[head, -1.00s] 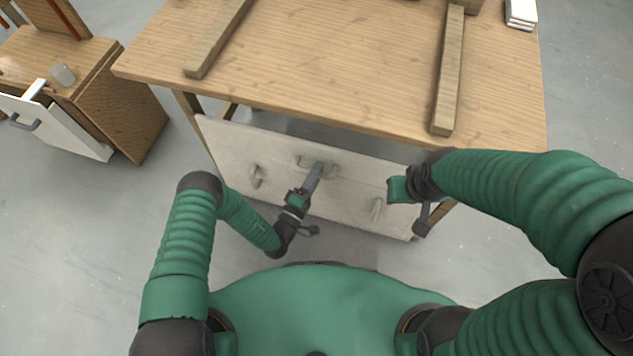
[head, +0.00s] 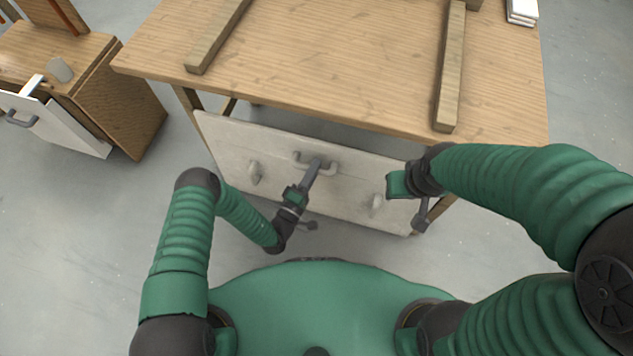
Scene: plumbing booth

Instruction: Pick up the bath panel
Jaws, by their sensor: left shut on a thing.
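The bath panel (head: 225,152) is a pale flat board with several handles on its face. It stands tilted in front of the wooden table's near edge. My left gripper (head: 315,166) is shut on the panel's upper middle handle (head: 328,171). A left handle (head: 255,172) and a right handle (head: 377,204) on the panel are free. My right gripper (head: 422,215) hangs beside the panel's right end, near the right handle; its fingers are too unclear to tell open from shut.
The wooden table (head: 340,75) stands just behind the panel, with two wooden battens (head: 218,35) (head: 450,70) lying on top. A wooden cabinet (head: 125,110) with an open white drawer front (head: 55,125) stands at the left. White boxes (head: 522,12) sit at the far right corner.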

